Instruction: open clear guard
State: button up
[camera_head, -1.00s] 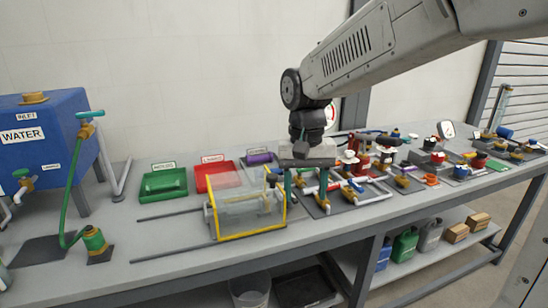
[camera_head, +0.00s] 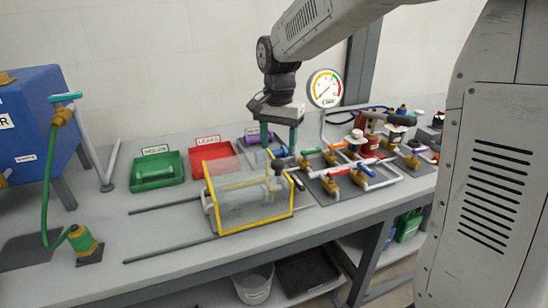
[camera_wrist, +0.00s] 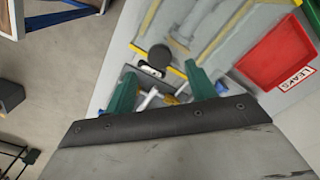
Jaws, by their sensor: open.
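The clear guard (camera_head: 243,199) is a see-through box with yellow edges, lying over two grey rails on the bench. It appears closed over a shaft-like part. A dark round knob (camera_head: 277,166) stands at its right end. My gripper (camera_head: 279,144) is open and empty, pointing down above and behind the guard's right end, apart from it as far as I can tell. In the wrist view, two green fingers (camera_wrist: 161,85) are spread wide, with the dark knob (camera_wrist: 160,57) just beyond them. The guard's yellow edges and clear panel (camera_wrist: 195,28) show past the fingers.
Green (camera_head: 158,184), red (camera_head: 213,140) and purple trays stand behind the guard. Valves and pipes (camera_head: 350,175) crowd its right side, with a gauge (camera_head: 325,88) behind. A blue tank (camera_head: 28,130) and green hose are at left.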

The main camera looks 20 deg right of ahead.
aim_at(278, 162)
jog(key=shift+f, duration=2.35)
